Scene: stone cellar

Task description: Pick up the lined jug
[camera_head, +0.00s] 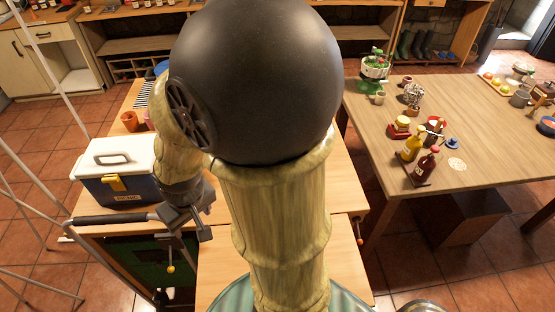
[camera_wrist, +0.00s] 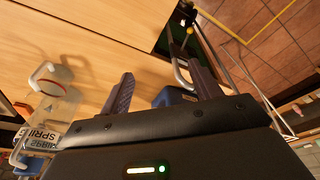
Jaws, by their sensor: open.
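I cannot surely pick out the lined jug in either view. A clear container (camera_wrist: 62,108) with a white looped handle and a printed label lies at the left of the wrist view; I cannot tell whether it is the jug. My gripper (camera_wrist: 162,88) is open, its two dark fingers apart over the light wooden bench. A blue object (camera_wrist: 174,97) shows past the gap between them, partly hidden by the gripper body. In the head view my gripper (camera_head: 188,222) is near the bench's left front edge, and my arm hides much of the bench.
A blue and white cooler box (camera_head: 110,190) stands left of my gripper. A terracotta pot (camera_head: 130,121) and pink cup (camera_head: 150,119) are behind it. The right table (camera_head: 475,125) holds bottles, a grey mug (camera_head: 520,98) and other items. Tiled floor lies between the tables.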

